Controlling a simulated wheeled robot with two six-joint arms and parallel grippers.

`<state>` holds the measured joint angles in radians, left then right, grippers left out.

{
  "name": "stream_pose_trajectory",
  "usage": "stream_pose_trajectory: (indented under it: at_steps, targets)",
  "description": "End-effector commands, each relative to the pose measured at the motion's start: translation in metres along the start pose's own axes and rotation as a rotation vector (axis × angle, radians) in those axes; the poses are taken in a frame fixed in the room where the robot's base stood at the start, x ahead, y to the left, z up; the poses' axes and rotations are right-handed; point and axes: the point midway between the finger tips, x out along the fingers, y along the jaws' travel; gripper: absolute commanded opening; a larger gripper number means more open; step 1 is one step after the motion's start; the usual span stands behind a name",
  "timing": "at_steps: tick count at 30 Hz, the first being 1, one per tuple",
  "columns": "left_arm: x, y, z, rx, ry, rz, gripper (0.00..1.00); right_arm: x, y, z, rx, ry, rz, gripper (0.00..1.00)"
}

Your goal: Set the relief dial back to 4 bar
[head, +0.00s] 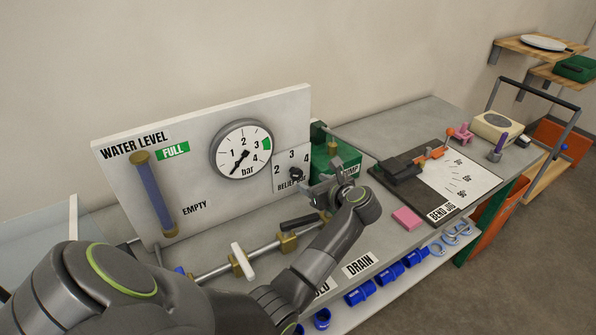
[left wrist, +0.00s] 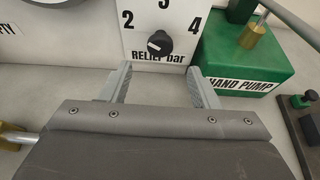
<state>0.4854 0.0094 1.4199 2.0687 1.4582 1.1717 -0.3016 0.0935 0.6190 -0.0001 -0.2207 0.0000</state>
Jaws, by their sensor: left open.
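The relief dial is a small black knob (left wrist: 159,44) on a white plate (left wrist: 134,48) marked 2, 3 and 4 and labelled RELIEF bar. A pale mark shows on the knob's left side; the exact setting is hard to read. In the head view the knob (head: 297,172) sits low on the plate, left of my left gripper (head: 324,192). In the left wrist view my left gripper (left wrist: 159,72) is open and empty, its two fingers apart below and on either side of the knob, not visibly touching it. My right gripper is not in view.
A green hand pump (left wrist: 240,65) stands close to the right of the plate. A round pressure gauge (head: 241,149) is to the left on the white panel. A brass-fitted pipe (head: 265,250) runs in front. A pink block (head: 407,218) lies on the bench to the right.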

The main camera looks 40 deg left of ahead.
Motion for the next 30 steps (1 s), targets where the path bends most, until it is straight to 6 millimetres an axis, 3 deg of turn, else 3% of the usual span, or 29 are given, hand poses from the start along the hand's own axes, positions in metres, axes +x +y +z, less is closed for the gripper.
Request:
stream_pose_trajectory:
  at_steps: [6,15,29,30]
  targets:
    - [0.044,0.000,0.003,0.003,-0.003,0.003,0.56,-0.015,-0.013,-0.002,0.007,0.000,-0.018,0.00]
    - [0.083,0.000,0.001,0.001,-0.002,0.001,0.56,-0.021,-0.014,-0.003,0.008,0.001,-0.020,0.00]
    - [0.092,0.000,0.000,-0.001,-0.001,-0.001,0.56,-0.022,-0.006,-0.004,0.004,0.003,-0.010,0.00]
    - [0.092,0.000,0.000,-0.001,-0.001,-0.001,0.52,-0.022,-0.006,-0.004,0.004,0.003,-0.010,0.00]
